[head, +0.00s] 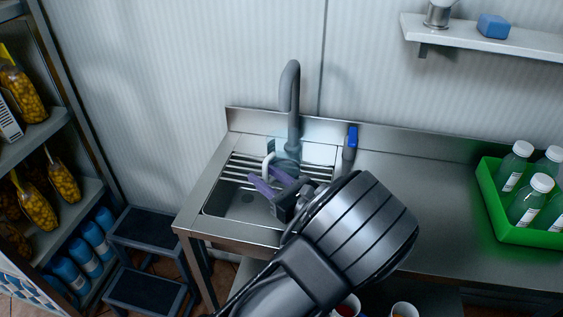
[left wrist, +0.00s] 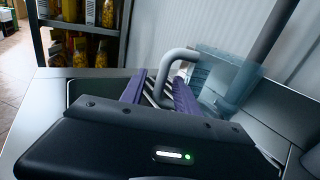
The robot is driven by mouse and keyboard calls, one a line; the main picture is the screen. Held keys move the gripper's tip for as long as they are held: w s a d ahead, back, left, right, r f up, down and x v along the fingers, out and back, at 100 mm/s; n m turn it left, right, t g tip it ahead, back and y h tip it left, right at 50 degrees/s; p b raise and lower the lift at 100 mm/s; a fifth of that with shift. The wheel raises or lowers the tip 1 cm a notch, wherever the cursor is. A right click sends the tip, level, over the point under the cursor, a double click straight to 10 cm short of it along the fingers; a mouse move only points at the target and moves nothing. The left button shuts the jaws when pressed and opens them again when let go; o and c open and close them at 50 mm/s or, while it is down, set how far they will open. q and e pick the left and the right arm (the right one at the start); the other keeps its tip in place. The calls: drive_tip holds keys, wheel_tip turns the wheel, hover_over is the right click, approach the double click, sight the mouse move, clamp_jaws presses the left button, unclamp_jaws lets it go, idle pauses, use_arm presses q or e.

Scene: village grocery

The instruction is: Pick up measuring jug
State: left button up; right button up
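The measuring jug (head: 283,153) is clear and bluish with a pale grey handle. It stands at the sink's slatted rack, below the tap, partly hidden by my left gripper in the head view. In the left wrist view the jug (left wrist: 226,76) is at the upper right, its looped handle turned towards my fingers. My left gripper (head: 266,179) has purple fingers, spread apart and empty. In the left wrist view the handle shows just beyond and between the fingertips of the left gripper (left wrist: 158,84); I cannot tell whether they touch. My right gripper is not in view.
The grey tap (head: 291,95) rises close behind the jug. The steel sink counter (head: 430,195) is bare to the right, up to a green crate (head: 493,200) of bottles. A blue-capped bottle or tool (head: 351,140) stands by the back edge. Shelves and a step stool (head: 150,228) are left.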

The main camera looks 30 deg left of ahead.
use_arm(q)
clamp_jaws()
idle(1.4)
